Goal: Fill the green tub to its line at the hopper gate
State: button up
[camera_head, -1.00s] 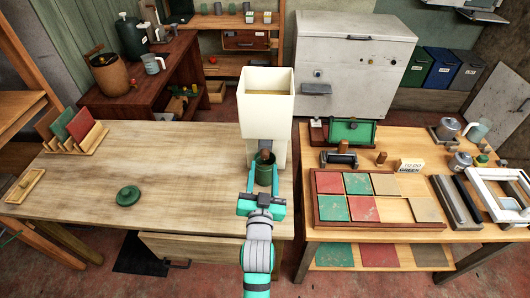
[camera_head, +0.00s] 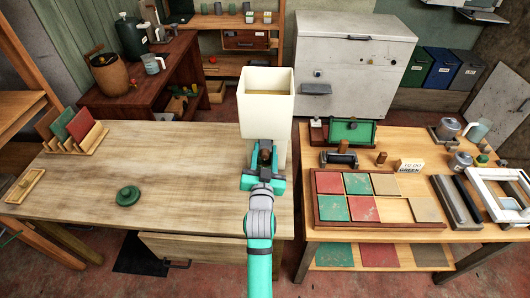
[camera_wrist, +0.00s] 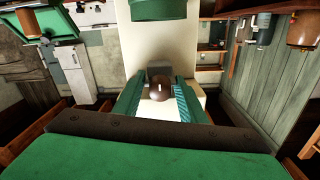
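The cream hopper (camera_head: 267,115) stands at the back right of the wooden table, with tan contents showing in its open top. My gripper (camera_head: 264,160) is at the knob. In the wrist view, its teal fingers are spread on either side of the knob, with gaps. The green tub (camera_wrist: 160,8) is partly in view at the top edge of the wrist view, by the hopper. My gripper hides it in the head view. Its line and fill are not visible.
A green lid (camera_head: 128,196) lies on the wooden table (camera_head: 190,215), whose left and middle are mostly clear. A rack with red and green panels (camera_head: 75,135) stands at the left. A side table (camera_head: 385,232) with coloured tiles is close on the right.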

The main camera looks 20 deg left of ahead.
grip_shut()
jog(key=shift+v, duration=0.95)
jog(key=o, duration=0.5)
grip_release()
jog(key=shift+o, duration=0.2)
jog(key=v, duration=1)
jog(key=shift+s+d, duration=0.15)
jog(key=shift+s, duration=0.25)
